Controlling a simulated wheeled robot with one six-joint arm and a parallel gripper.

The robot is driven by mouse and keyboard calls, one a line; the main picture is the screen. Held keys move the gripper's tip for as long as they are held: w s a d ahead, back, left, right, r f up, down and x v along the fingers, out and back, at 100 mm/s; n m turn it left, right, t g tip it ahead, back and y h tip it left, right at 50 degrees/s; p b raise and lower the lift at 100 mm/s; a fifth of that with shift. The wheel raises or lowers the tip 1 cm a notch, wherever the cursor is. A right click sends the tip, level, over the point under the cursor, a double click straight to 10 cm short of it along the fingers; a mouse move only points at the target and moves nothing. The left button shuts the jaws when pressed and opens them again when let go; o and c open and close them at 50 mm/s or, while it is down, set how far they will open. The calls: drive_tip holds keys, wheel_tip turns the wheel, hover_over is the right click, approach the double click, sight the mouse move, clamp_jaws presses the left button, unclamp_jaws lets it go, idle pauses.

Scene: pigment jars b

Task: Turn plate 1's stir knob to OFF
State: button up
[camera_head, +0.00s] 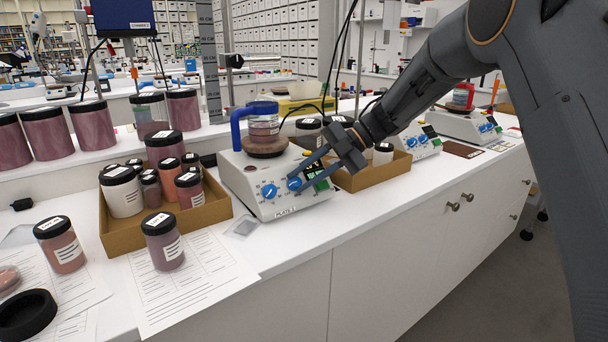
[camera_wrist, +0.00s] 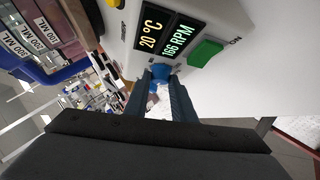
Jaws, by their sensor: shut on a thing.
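Plate 1 (camera_head: 258,207) is a white hotplate stirrer on the bench with two blue knobs on its front. My gripper (camera_head: 297,184) is shut on the right knob (camera_head: 294,183), which I take to be the stir knob; the other blue knob (camera_head: 269,190) is free to its left. In the wrist view the gripped stir knob (camera_wrist: 160,74) sits between my two fingertips (camera_wrist: 161,80). The display (camera_wrist: 166,39) reads 20 °C and 166 RPM. A lit green ON switch (camera_wrist: 205,52) is beside it. The knob's pointer and scale are mostly hidden.
A cardboard tray (camera_head: 118,242) of jars is to the left, another box (camera_head: 378,180) close behind my gripper. Loose jars and papers (camera_head: 190,285) lie front left. The space before the bench is clear.

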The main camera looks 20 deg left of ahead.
drive_tip(key=n+h, duration=0.1)
drive_tip(key=n+h+p, duration=0.1)
drive_tip(key=n, duration=0.1)
drive_tip(key=shift+a+r+h+p, duration=0.25)
drive_tip(key=shift+a+h+p, duration=0.05)
drive_tip(key=shift+h, duration=0.1)
drive_tip(key=shift+s+a+n+h+p, duration=0.1)
drive_tip(key=shift+n+h+p, duration=0.55)
drive_tip(key=shift+n+h, duration=0.6)
drive_tip(key=shift+f, duration=0.1)
drive_tip(key=o, duration=1.1)
drive_tip(key=shift+c, duration=0.2)
drive_tip(key=b+v, duration=0.1)
drive_tip(key=v, duration=0.7)
